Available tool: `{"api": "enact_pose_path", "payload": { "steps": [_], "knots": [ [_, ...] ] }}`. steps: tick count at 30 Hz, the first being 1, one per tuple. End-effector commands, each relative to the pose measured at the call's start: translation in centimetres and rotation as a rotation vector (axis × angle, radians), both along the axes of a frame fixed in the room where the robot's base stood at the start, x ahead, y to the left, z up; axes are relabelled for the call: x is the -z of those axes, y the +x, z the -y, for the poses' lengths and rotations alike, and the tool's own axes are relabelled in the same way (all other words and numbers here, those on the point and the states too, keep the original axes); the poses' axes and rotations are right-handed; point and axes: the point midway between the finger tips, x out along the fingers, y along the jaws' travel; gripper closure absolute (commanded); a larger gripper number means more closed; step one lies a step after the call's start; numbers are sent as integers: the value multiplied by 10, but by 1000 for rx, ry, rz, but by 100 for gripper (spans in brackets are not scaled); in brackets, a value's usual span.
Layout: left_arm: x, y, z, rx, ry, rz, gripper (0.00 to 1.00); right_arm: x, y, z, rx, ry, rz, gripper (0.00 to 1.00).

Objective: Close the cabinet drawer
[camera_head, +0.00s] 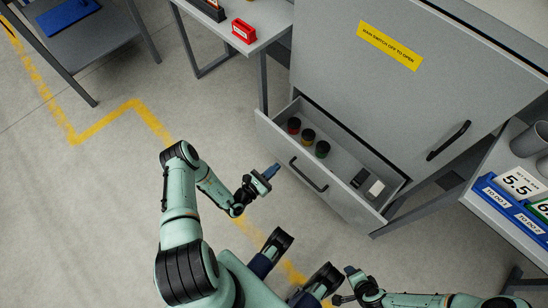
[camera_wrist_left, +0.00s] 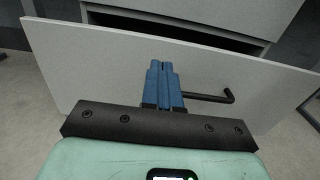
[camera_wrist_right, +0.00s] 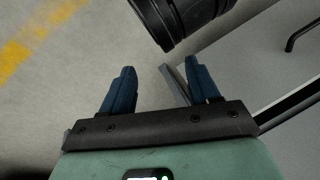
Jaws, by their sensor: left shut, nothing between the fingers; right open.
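The grey cabinet (camera_head: 370,90) has its bottom drawer (camera_head: 272,133) pulled out. The drawer holds several dark round pots with coloured tops (camera_head: 308,136) and two small flat items (camera_head: 375,188). A black bar handle (camera_head: 308,176) is on the drawer front; it also shows in the left wrist view (camera_wrist_left: 208,97). My left gripper (camera_head: 272,171) is shut and empty, just in front of the drawer front, to the left of the handle. In the left wrist view its blue fingers (camera_wrist_left: 165,80) point at the front panel; contact cannot be told. My right gripper (camera_wrist_right: 160,80) is open and empty, low in front of the cabinet.
The cabinet door above, with a yellow label (camera_head: 390,46) and black handle (camera_head: 449,141), is closed. A table with a red box (camera_head: 245,31) stands left of the cabinet. The floor left of my arm is clear.

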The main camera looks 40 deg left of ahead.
Motion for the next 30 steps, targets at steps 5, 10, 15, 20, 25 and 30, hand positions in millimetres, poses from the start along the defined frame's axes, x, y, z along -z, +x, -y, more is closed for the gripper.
{"api": "enact_pose_path", "payload": {
  "steps": [5, 10, 15, 20, 25, 30],
  "knots": [
    [2, 41, 5, 4, 0, 2, 100, 12, 14, 7, 15, -17, 34, 39],
    [2, 73, 7, 4, 0, 1, 100, 25, 15, 13, 24, -28, 31, 39],
    [2, 93, 8, 4, 0, 0, 100, 37, 0, 15, 25, -26, -19, 39],
    [1, 100, 9, 3, -1, -1, 100, 40, -6, 15, 26, -24, -36, 39],
    [0, 101, 9, 3, -2, -1, 100, 40, -6, 15, 25, -24, -38, 39],
    [0, 101, 9, 3, -2, -1, 100, 40, -6, 15, 25, -24, -38, 39]
  ]
}}
